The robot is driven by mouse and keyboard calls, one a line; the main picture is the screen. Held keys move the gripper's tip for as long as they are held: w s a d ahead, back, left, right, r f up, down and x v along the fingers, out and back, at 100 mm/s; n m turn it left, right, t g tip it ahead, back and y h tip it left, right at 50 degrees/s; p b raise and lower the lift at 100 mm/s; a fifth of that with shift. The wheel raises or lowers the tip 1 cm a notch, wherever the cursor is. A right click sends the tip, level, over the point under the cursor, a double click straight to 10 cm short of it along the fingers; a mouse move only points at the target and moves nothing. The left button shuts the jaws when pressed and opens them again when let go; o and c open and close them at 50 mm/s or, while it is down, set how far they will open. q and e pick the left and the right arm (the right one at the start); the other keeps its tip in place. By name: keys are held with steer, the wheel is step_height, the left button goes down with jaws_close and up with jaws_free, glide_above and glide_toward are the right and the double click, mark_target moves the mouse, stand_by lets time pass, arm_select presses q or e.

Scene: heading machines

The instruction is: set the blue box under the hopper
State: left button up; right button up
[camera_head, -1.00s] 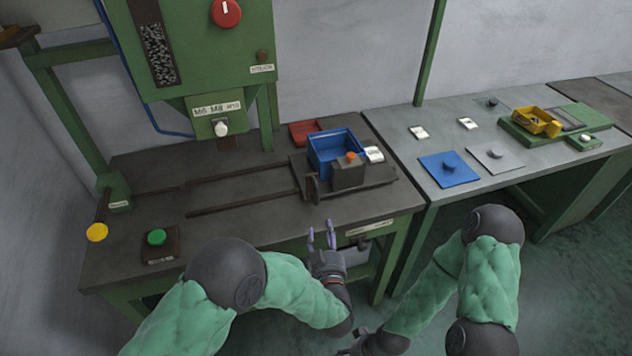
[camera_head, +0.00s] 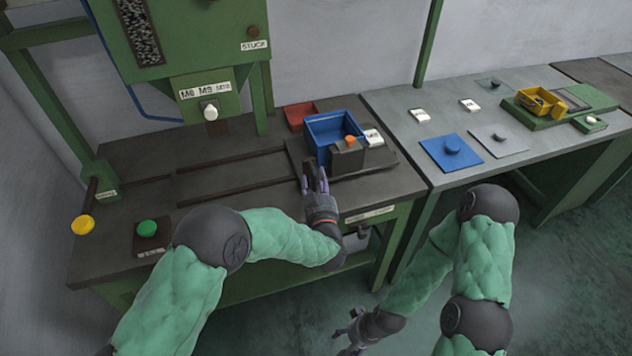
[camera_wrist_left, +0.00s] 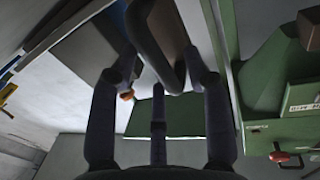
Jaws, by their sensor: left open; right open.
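The blue box (camera_head: 324,127) stands upright on a dark sliding plate at the right end of the rails, behind a dark block with an orange knob (camera_head: 350,139). The hopper (camera_head: 185,40) is the green cabinet at the upper left, with a labelled outlet and white knob (camera_head: 210,112) beneath it. My left gripper (camera_head: 315,178) is open and empty, just in front of the plate, near an upright dark handle. In the left wrist view the dark handle bar (camera_wrist_left: 165,45) rises between its open fingers (camera_wrist_left: 158,100). My right gripper (camera_head: 352,338) is open and empty, low in front of the bench.
A red tray (camera_head: 300,115) lies behind the blue box. A green button (camera_head: 147,229) and a yellow knob (camera_head: 82,225) are at the left front. The right table holds a blue pad (camera_head: 437,158) and a yellow bin (camera_head: 540,103). The rails under the hopper are clear.

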arm_select(q)
steer(key=shift+w, duration=0.45)
jaws_close()
steer(key=shift+a, duration=0.1)
